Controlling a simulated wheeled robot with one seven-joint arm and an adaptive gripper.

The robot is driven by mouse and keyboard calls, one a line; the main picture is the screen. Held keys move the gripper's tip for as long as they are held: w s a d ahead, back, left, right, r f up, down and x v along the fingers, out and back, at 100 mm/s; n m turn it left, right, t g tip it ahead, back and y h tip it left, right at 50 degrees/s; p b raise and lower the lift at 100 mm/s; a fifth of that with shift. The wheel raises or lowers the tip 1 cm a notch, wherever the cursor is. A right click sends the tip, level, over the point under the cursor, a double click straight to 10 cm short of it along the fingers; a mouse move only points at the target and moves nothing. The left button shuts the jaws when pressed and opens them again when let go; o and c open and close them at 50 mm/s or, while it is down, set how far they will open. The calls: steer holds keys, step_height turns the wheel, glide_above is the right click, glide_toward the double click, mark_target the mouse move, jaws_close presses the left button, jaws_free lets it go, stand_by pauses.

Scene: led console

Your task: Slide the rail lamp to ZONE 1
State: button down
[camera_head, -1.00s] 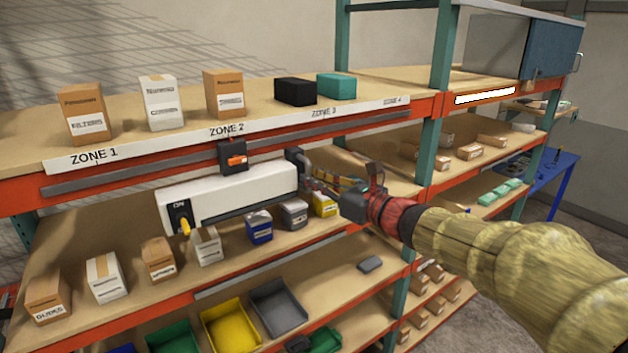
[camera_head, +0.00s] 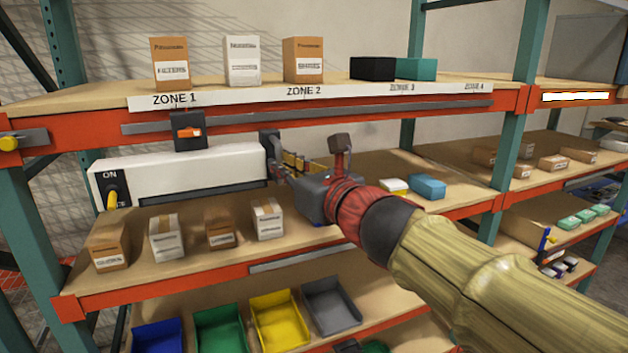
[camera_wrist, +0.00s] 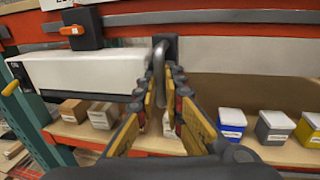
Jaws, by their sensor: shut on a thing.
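The rail lamp (camera_head: 190,170) is a long white box hanging from a grey rail (camera_head: 330,115) by a black carriage (camera_head: 188,132) with an orange latch. The carriage is below the ZONE 1 label (camera_head: 174,99), slightly right of its middle. A yellow switch lever (camera_head: 112,199) marked ON is at the lamp's left end. My gripper (camera_head: 284,170) is at the lamp's right end, shut on the dark handle (camera_wrist: 160,58) there. The wrist view shows the fingers (camera_wrist: 165,85) around the handle's lower part; the exact contact is partly hidden.
Small cartons (camera_head: 221,232) stand on the shelf below the lamp. Coloured bins (camera_head: 275,318) are lower down. Boxes (camera_head: 302,60) line the shelf above the rail. A teal upright (camera_head: 508,150) stands to the right. The rail right of the carriage is clear.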

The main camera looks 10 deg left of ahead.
steer(key=shift+s+a+f+b, duration=0.1)
steer(key=shift+s+a+b, duration=0.4)
steer(key=shift+a, duration=0.35)
steer(key=c, duration=1.9)
jaws_free()
steer(key=shift+s+a, duration=0.15)
steer(key=v, duration=1.2)
